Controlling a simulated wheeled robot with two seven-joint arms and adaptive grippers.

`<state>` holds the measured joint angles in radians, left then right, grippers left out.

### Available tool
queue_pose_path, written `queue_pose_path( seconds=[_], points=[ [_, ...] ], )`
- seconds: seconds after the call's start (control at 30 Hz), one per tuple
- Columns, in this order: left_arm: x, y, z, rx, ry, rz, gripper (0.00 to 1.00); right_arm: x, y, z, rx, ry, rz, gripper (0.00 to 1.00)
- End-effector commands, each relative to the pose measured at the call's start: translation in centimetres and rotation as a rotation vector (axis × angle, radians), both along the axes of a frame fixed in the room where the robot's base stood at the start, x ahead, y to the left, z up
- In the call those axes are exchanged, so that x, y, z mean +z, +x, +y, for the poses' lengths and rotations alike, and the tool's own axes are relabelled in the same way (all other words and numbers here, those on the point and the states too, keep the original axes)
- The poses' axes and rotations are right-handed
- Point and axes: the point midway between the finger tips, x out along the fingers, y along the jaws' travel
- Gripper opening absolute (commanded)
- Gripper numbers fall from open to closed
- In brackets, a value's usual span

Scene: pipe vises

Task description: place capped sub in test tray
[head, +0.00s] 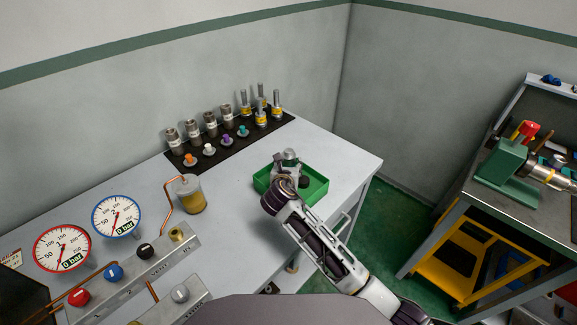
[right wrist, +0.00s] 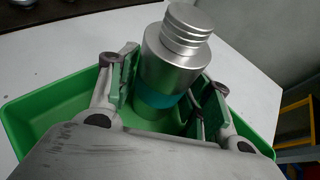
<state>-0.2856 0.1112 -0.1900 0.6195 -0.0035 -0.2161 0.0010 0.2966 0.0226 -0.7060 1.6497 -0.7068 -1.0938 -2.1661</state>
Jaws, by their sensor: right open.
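The metal sub (head: 290,156) is at the green test tray (head: 318,189). In the right wrist view the sub (right wrist: 178,58) is a silver cylinder with a ridged narrower top end and a teal band low down, and it stands nearly upright inside the green tray (right wrist: 50,118). My right gripper (head: 288,172) is over the tray, its fingers open on either side of the sub. The left finger looks close to the sub and the right one has a gap; whether either touches I cannot tell. The sub's bottom is partly hidden. My left gripper is not in view.
A dark mat (head: 180,157) at the back holds several metal subs, coloured caps and yellow-banded fittings. An amber jar (head: 191,196), two gauges (head: 116,217) and a valve block (head: 150,262) are to the left. A green vise (head: 505,160) is on the right bench.

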Motion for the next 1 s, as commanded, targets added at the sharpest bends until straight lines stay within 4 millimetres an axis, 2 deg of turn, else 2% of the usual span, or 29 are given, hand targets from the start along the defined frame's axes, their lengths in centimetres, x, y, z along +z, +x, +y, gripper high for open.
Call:
queue_pose_path(
  seconds=[0.13,0.37,0.7,1.0],
  points=[
    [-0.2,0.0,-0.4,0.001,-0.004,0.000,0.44,0.2,0.0,0.0,0.000,0.000,0.000,0.50],
    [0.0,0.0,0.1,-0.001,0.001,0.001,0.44,0.8,-1.5,0.2,0.001,-0.001,-0.001,0.50],
    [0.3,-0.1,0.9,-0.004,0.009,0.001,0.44,2.3,-5.0,0.6,0.000,0.000,0.000,0.50],
    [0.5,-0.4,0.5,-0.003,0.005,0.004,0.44,3.8,-8.5,1.1,0.000,0.001,-0.001,0.50]
  ],
)
